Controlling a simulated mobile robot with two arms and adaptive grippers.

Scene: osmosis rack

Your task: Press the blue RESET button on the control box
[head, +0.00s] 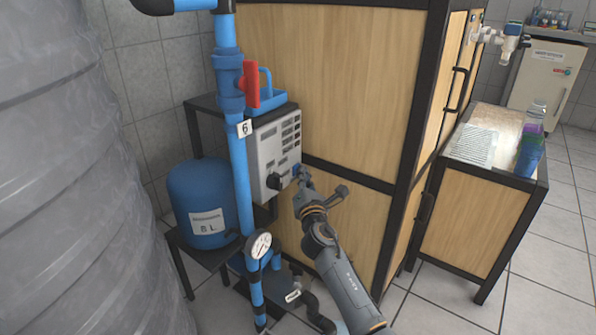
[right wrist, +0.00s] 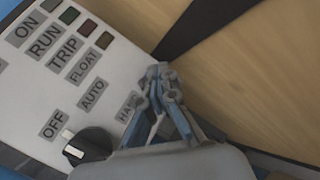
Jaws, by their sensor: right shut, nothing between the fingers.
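The grey control box (head: 262,160) is mounted beside the blue pipe in the head view. Its face shows in the right wrist view (right wrist: 100,62) with ON, RUN, TRIP and FLOAT labels, small lamps and a black selector knob (right wrist: 88,146) marked OFF and AUTO. A small blue spot, seemingly the RESET button (head: 296,169), shows at the box's lower right edge. My right gripper (head: 303,175) is shut and empty, with its fingertips right by that spot. I cannot tell whether they touch. In the right wrist view the gripper hides part of the box face, and no RESET label shows.
A blue pipe (head: 241,190) with a red-handled valve (head: 251,84) and a gauge (head: 261,245) stands left of my right arm. A blue tank (head: 203,185) is behind it. The wooden cabinet (head: 335,75) stands close behind the gripper. A side table (head: 478,205) is at right.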

